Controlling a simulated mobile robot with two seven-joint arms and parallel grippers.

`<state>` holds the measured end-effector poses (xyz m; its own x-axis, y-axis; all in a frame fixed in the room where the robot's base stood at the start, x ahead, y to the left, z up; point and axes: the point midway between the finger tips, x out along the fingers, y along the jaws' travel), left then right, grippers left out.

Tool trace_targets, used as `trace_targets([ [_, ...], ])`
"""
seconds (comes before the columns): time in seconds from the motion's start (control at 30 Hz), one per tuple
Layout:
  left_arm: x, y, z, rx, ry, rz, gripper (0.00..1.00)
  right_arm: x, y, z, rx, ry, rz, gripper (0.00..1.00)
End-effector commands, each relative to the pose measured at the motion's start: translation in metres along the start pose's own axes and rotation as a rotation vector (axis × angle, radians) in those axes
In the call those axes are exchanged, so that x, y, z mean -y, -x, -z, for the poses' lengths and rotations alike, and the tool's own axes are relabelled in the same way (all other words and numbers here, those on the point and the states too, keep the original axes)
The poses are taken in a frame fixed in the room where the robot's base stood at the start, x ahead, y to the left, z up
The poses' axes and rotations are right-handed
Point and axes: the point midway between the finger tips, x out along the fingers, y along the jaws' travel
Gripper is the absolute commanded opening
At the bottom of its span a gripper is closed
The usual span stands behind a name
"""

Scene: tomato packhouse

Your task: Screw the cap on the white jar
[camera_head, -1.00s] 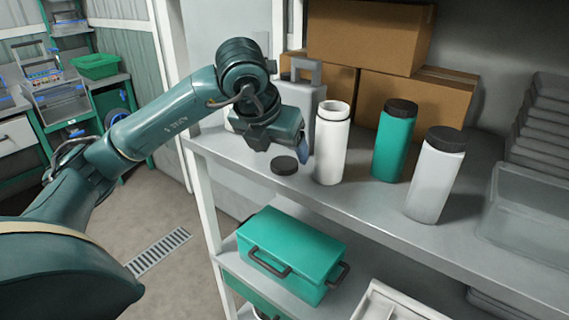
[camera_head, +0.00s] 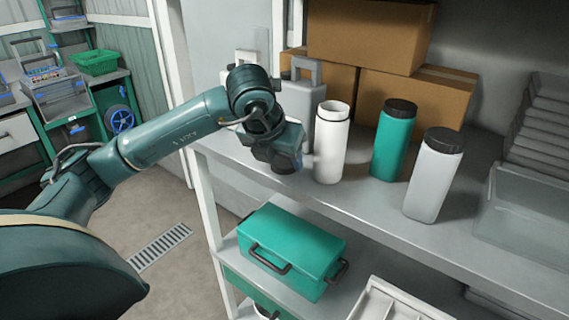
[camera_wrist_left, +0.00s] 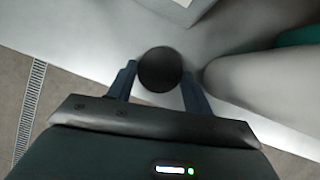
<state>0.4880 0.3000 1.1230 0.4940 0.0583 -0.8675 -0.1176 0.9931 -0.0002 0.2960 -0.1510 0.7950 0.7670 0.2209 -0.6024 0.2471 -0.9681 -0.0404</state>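The white jar (camera_head: 330,145) stands upright and open, without a cap, on the grey shelf. Its pale side also shows in the wrist view (camera_wrist_left: 262,82), close beside the right finger. A round black cap (camera_wrist_left: 160,68) lies on the shelf just left of the jar; in the head view my gripper mostly hides it. My left gripper (camera_wrist_left: 160,76) is open and low over the shelf, with one blue finger on each side of the cap. Narrow gaps seem to show between fingers and cap. My right gripper is not in view.
A teal bottle (camera_head: 393,142) and a light grey bottle (camera_head: 434,178), both black-capped, stand right of the jar. A grey jug (camera_head: 301,100) and cardboard boxes (camera_head: 408,95) stand behind. A clear tray (camera_head: 520,215) is at the right. The shelf's front edge is close.

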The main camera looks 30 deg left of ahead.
Motion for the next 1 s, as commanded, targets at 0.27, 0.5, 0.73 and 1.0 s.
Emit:
trace_targets([
  [0.27, 0.0, 0.0, 0.0, 0.0, 0.0, 0.0, 0.28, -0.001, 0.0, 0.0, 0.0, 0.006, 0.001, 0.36],
  [0.5, 0.0, 0.002, -0.001, 0.001, 0.0, 0.0, 0.28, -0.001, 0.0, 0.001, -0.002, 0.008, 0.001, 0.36],
  [0.73, 0.001, 0.032, -0.02, 0.008, 0.002, 0.004, 0.28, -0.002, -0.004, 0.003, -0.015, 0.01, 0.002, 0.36],
  [1.0, 0.001, 0.076, -0.044, 0.004, 0.001, 0.002, 0.28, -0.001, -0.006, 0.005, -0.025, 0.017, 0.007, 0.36],
])
